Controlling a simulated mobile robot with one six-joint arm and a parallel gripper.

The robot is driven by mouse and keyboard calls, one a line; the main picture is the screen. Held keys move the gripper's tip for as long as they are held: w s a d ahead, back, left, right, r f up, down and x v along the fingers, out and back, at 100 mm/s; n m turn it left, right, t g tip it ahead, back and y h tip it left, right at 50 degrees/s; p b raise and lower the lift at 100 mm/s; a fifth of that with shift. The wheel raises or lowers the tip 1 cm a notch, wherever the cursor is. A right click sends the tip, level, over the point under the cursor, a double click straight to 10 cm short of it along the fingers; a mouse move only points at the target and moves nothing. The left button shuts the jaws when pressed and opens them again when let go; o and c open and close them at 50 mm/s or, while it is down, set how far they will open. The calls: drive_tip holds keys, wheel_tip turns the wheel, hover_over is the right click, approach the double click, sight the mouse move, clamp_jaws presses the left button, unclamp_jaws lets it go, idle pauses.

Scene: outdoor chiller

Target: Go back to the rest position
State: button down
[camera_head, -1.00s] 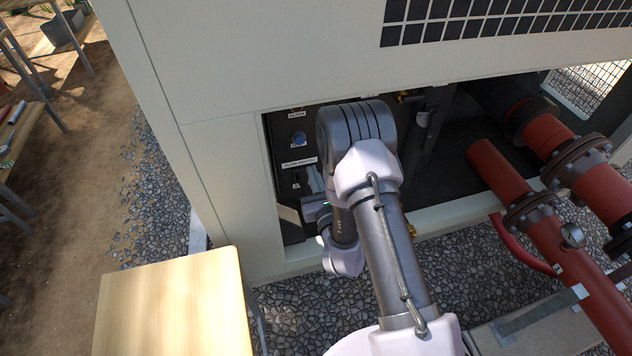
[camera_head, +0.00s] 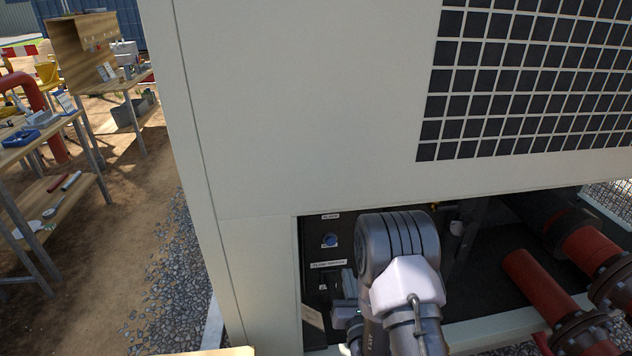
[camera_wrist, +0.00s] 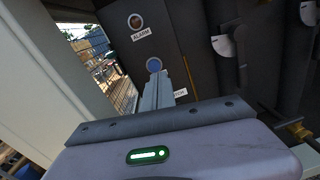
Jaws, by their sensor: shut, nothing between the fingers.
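My gripper (camera_wrist: 156,88) is shut and empty in the wrist view, its fingers together and pointing toward the dark control panel (camera_wrist: 165,40). The panel has a lamp with an ALARM label (camera_wrist: 141,34) and a blue round knob (camera_wrist: 153,65) just beyond the fingertips. I cannot tell whether the fingers touch the panel. In the head view my arm is bent at the chiller's lower opening, and the gripper (camera_head: 346,312) is partly hidden beside it. The blue knob (camera_head: 329,240) shows above a white label (camera_head: 328,264).
The chiller's pale casing (camera_head: 300,110) surrounds the opening close to my arm. Red flanged pipes (camera_head: 545,290) stand to the right. Wooden work tables (camera_head: 50,205) with tools stand at the far left. A dirt and gravel path (camera_head: 130,230) between them is clear.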

drive_tip(key=w+d+r+m+g+h, duration=0.2)
drive_tip(key=w+d+r+m+h, duration=0.15)
drive_tip(key=r+m, duration=0.75)
drive_tip(key=s+r+m+g+y, duration=0.1)
drive_tip(key=s+r+m+g, duration=0.35)
drive_tip(key=m, duration=0.75)
drive_tip(key=s+a+r+m+g+y, duration=0.2)
drive_tip(key=s+m, duration=0.6)
drive_tip(key=s, duration=0.6)
drive_tip(key=s+a+r+m+g+y+b, duration=0.1)
drive_tip(key=s+a+r+m+g+y, duration=0.1)
drive_tip(key=s+m, duration=0.6)
drive_tip(key=s+a+r+g, duration=0.1)
drive_tip(key=s+a, duration=0.1)
drive_tip(key=s, duration=0.5)
drive_tip(key=shift+s, duration=0.25)
drive_tip(key=shift+g, duration=0.25)
